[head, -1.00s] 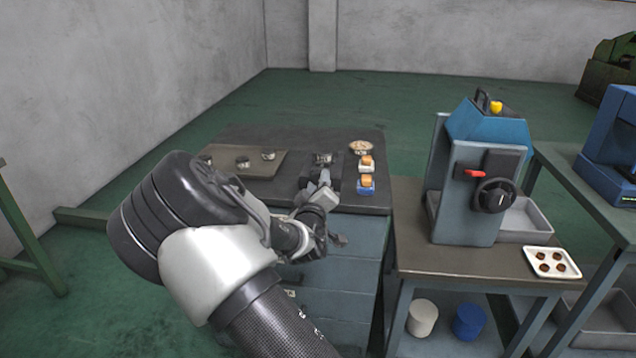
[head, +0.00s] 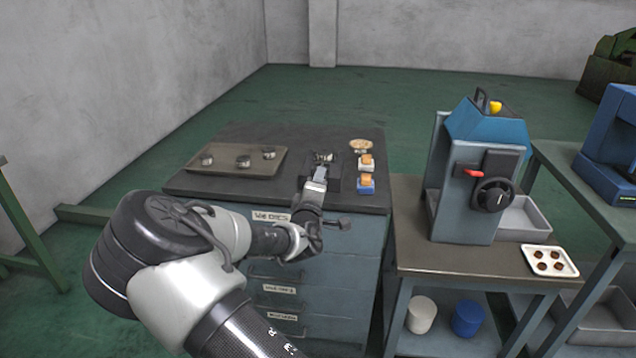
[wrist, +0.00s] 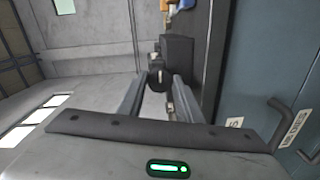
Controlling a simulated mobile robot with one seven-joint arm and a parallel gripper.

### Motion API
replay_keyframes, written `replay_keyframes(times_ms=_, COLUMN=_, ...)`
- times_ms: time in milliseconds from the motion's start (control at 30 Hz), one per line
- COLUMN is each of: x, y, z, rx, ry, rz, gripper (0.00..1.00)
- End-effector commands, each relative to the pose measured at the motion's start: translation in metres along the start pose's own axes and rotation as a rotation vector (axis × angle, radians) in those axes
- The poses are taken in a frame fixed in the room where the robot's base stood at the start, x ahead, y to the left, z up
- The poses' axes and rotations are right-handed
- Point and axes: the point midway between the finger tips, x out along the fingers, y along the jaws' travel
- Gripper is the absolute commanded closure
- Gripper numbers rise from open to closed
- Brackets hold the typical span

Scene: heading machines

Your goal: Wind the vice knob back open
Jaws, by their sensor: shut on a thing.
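The small dark vice (head: 323,157) stands on the dark top of the drawer cabinet, near its front middle. In the wrist view the vice (wrist: 178,58) is a dark block just beyond my fingertips. Its knob (wrist: 156,72) shows at the ends of the fingers, between them. My gripper (head: 320,174) reaches in from the front, low over the cabinet edge, and is shut on the knob. It also shows in the wrist view (wrist: 158,82), with a finger on each side of the knob. In the head view my gripper hides the knob.
A tray (head: 220,168) with three small metal pieces lies left on the cabinet. Blue (head: 366,188) and white (head: 366,168) blocks with orange tops and a round dish (head: 361,146) stand right of the vice. A blue-grey machine (head: 478,170) stands on the right bench.

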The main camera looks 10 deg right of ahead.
Motion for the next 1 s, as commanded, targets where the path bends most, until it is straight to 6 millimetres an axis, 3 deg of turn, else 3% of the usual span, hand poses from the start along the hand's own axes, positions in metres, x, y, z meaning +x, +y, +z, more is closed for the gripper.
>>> replay_keyframes(times_ms=367, x=-0.001, y=-0.002, z=0.001, rx=-0.005, ry=-0.002, rz=-0.003, gripper=0.91)
replay_keyframes(times_ms=400, x=-0.001, y=-0.002, z=0.001, rx=-0.005, ry=-0.002, rz=-0.003, gripper=0.65)
replay_keyframes(times_ms=500, x=0.000, y=-0.001, z=0.001, rx=-0.004, ry=-0.002, rz=-0.003, gripper=0.49)
replay_keyframes(times_ms=833, x=-0.002, y=0.000, z=0.000, rx=-0.003, ry=0.000, rz=-0.001, gripper=0.49)
replay_keyframes(times_ms=1000, x=-0.022, y=0.000, z=-0.001, rx=-0.004, ry=-0.001, rz=-0.003, gripper=0.49)
